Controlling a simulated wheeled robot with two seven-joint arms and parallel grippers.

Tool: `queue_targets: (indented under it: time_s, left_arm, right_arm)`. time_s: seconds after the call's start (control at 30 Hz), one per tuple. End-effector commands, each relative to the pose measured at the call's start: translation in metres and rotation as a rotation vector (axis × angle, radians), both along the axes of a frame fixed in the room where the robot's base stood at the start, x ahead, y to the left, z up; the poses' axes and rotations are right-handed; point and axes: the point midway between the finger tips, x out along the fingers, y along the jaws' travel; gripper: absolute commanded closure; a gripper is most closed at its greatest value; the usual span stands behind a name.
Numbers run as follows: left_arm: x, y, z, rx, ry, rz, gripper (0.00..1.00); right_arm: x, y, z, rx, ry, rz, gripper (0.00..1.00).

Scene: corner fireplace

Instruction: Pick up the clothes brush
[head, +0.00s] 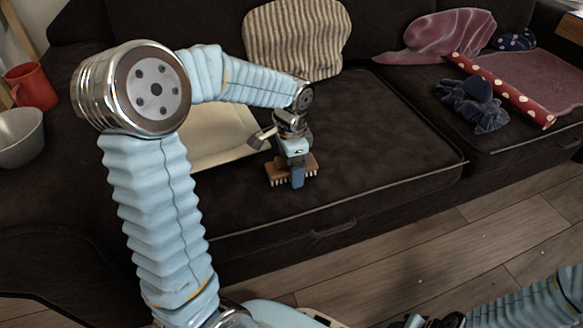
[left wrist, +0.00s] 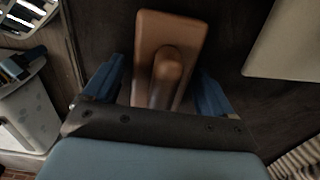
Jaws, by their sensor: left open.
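The clothes brush (head: 275,172) lies bristles down on the dark sofa seat, its brown wooden back and handle upward. My left gripper (head: 296,172) is over it from above, with blue fingers open. In the left wrist view the brush (left wrist: 182,28) lies between the two spread fingers of the left gripper (left wrist: 158,88), with its rounded grip in the middle. Gaps show between the fingers and the grip. The near end of the brush is hidden by the gripper body. Part of my right arm shows at the lower right of the head view, but its fingers do not.
A cream tray-like item (head: 215,150) lies left of the brush, partly behind my arm. A striped cushion (head: 296,38) leans on the backrest. A red mug (head: 34,88) and grey bowl (head: 20,138) are far left. Dark blue cloth (head: 472,104) and a dotted red roll (head: 505,90) lie right.

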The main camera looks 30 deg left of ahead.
Motion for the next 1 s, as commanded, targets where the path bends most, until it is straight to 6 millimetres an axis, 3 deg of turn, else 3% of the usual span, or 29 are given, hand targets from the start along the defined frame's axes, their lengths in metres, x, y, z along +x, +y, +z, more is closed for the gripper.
queue_targets:
  time_s: [0.07, 0.4, 0.73, 0.97, 1.0]
  left_arm:
    - [0.0, 0.0, 0.0, 0.0, 0.0, 0.0, 0.21]
    - [0.0, 0.0, 0.0, 0.0, 0.0, 0.0, 0.73]
    - [0.001, 0.0, 0.006, -0.001, -0.002, 0.0, 0.73]
    - [0.001, 0.0, 0.037, -0.001, -0.004, 0.0, 0.73]
    - [-0.006, 0.0, 0.043, -0.001, -0.004, 0.0, 0.73]
  right_arm:
    - [0.0, 0.0, 0.0, 0.0, 0.0, 0.0, 0.57]
    - [0.0, 0.0, 0.0, 0.0, 0.0, 0.0, 0.57]
    - [0.0, 0.0, 0.002, 0.0, -0.001, 0.0, 0.57]
    - [0.0, -0.001, 0.01, -0.002, -0.002, -0.002, 0.57]
    - [0.0, -0.001, 0.011, -0.002, -0.002, -0.002, 0.57]
